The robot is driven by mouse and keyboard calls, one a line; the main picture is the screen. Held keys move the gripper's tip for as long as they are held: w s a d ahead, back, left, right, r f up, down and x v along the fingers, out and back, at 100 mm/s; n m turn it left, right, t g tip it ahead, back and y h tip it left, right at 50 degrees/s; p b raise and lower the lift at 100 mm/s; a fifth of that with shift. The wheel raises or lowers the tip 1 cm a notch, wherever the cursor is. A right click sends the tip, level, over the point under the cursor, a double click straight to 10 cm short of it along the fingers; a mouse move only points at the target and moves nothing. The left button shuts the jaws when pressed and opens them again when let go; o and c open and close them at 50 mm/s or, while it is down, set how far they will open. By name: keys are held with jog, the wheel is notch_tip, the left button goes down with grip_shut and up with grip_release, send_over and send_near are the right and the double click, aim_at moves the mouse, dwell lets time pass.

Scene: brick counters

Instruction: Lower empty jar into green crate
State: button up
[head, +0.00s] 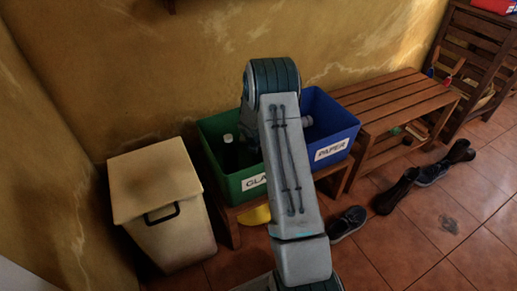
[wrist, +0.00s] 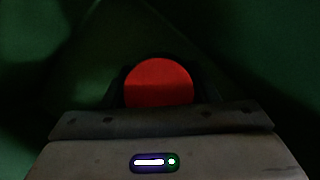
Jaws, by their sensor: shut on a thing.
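The green crate (head: 209,164), labelled with a partly covered "GLA…", stands on a low wooden bench against the wall. My arm crosses in front of its right side and hides my gripper in the head view. In the wrist view my gripper (wrist: 159,98) is shut on the jar, of which only a round red top (wrist: 158,80) shows. Dark green crate walls surround it, so the gripper is down inside the crate. The jar's body and base are hidden, and I cannot tell whether it touches the crate floor.
A bottle with a pale cap (head: 228,139) is in the green crate's left part. The blue "PAPER" crate (head: 345,130) adjoins on the right. A lidded cream bin (head: 168,235) stands left. A slatted bench (head: 385,100) and shoes (head: 346,222) are to the right.

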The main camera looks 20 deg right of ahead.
jog(key=shift+f+b, duration=0.8)
jog(key=shift+f, duration=0.55)
dwell(0.4)
jog(key=o, duration=1.1)
jog(key=shift+o, duration=0.2)
